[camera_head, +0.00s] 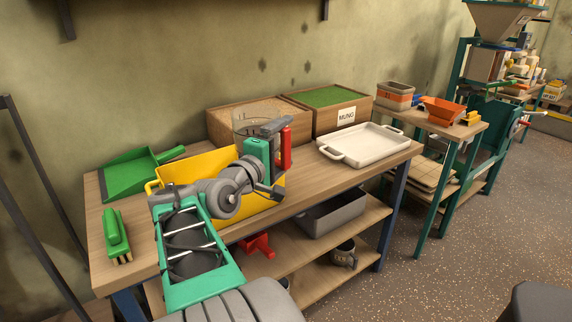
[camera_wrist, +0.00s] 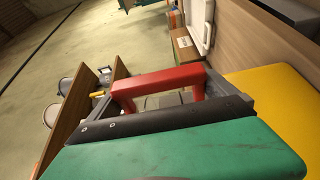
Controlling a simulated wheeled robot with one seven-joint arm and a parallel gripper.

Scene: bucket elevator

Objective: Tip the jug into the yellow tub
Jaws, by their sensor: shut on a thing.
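The clear jug (camera_head: 243,128) is above the right end of the yellow tub (camera_head: 197,166) on the bench, largely hidden behind my gripper. Its rim looks near level; its contents I cannot make out. My gripper (camera_head: 279,136) is shut on the jug's red handle (camera_head: 286,150). In the wrist view the red handle (camera_wrist: 150,88) shows between the grey fingers of my gripper (camera_wrist: 165,102). A yellow surface, likely the tub (camera_wrist: 270,105), shows at the right there. My arm hides much of the tub's front and its inside.
A green dustpan (camera_head: 130,176) and green brush (camera_head: 117,238) lie left of the tub. A grain box (camera_head: 222,124) and a MUNG box (camera_head: 346,115) stand behind. A white tray (camera_head: 360,144) is to the right. A grey bin (camera_head: 333,214) is on the lower shelf.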

